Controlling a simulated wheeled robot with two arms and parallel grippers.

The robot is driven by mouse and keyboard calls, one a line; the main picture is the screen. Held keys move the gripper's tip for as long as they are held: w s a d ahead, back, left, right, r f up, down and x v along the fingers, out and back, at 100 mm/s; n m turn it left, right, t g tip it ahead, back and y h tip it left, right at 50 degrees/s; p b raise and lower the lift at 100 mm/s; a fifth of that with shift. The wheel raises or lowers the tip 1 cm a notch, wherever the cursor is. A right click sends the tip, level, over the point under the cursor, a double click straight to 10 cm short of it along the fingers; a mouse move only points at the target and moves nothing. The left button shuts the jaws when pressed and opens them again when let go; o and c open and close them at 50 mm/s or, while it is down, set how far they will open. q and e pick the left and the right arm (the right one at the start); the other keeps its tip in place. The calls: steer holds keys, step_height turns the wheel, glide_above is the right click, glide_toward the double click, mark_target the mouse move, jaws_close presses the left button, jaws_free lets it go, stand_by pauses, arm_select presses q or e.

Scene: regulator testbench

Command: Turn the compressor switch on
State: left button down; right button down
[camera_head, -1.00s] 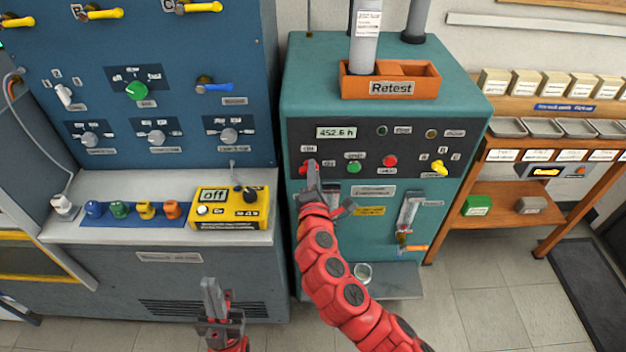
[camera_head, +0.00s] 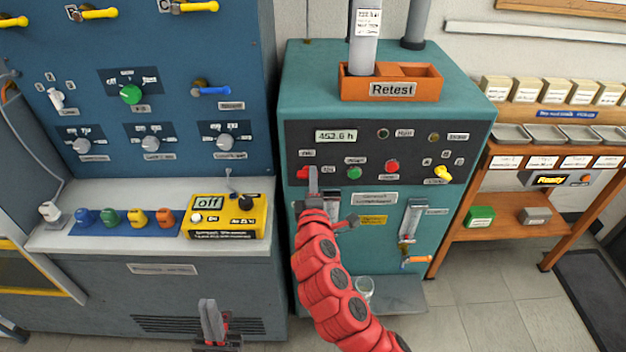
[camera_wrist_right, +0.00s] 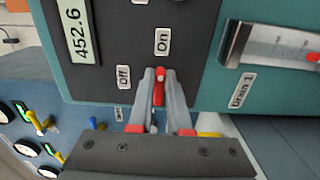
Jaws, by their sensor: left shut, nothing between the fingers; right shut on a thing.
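The compressor switch is a red lever (camera_head: 303,173) at the left end of the dark panel on the teal compressor cabinet (camera_head: 300,95). My right gripper (camera_head: 313,178) is at it from the front, its fingers partly covering the switch. In the right wrist view the red lever (camera_wrist_right: 158,88) is between the fingertips of the shut gripper (camera_wrist_right: 158,80). The lever's exact angle is hard to tell. My left gripper (camera_head: 212,322) is shut and empty, low in front of the grey bench.
Near the switch are a green button (camera_head: 354,172), a red button (camera_head: 392,167) and a yellow knob (camera_head: 443,174). A flow gauge (camera_head: 411,222) hangs at lower right. A glass jar (camera_head: 364,288) stands on the low shelf. A yellow tester (camera_head: 228,216) lies on the left bench.

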steer(key=shift+f, duration=0.1)
steer(key=c, duration=0.9)
jaws_free()
steer(key=shift+o, duration=0.2)
steer(key=s+p, duration=0.3)
steer(key=s, duration=1.4)
steer(key=shift+s, duration=0.2)
